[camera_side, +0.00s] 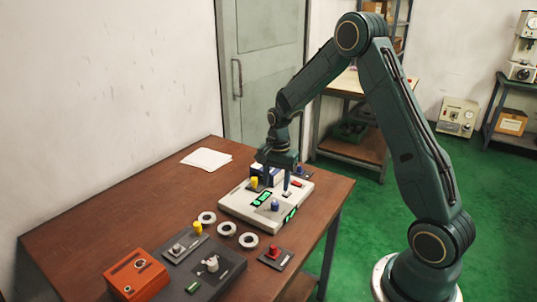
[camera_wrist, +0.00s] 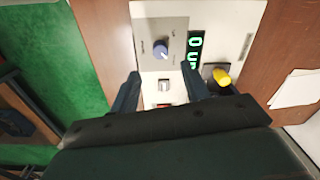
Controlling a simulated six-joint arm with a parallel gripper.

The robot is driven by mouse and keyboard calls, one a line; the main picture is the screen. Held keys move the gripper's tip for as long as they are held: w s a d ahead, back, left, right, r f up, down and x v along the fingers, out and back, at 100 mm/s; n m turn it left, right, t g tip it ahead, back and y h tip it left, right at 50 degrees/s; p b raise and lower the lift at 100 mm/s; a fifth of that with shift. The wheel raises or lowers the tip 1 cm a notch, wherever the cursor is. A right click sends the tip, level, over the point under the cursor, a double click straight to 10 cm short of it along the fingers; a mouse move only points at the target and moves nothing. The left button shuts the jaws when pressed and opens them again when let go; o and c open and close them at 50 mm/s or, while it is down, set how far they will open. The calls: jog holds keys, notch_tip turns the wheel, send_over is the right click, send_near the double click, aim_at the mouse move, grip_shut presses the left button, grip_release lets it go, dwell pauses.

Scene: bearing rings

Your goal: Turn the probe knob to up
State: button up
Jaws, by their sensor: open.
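A blue knob (camera_wrist: 161,49) sits on a grey plate on the white instrument box (camera_wrist: 148,10), with small unreadable labels around it. I cannot read its name or make out clearly which way it points. It also shows on the box's front part in the side view (camera_side: 275,205). My gripper (camera_wrist: 160,74) is open and empty, with its two fingers apart, pointing down over the box. In the side view my gripper (camera_side: 281,182) is above the box's rear part, behind the blue knob and not touching it.
A lit green display (camera_wrist: 195,50), a small grey switch (camera_wrist: 164,86) and a yellow knob (camera_wrist: 221,76) lie close to the fingers. Several metal rings (camera_side: 227,229), a dark panel (camera_side: 225,265) and an orange box (camera_side: 137,274) stand nearby. Paper (camera_side: 206,158) lies at the back.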

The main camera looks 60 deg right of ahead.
aim_at(275, 203)
jog(key=shift+w+f, duration=0.15)
jog(key=shift+f, duration=3.85)
jog(key=c, duration=1)
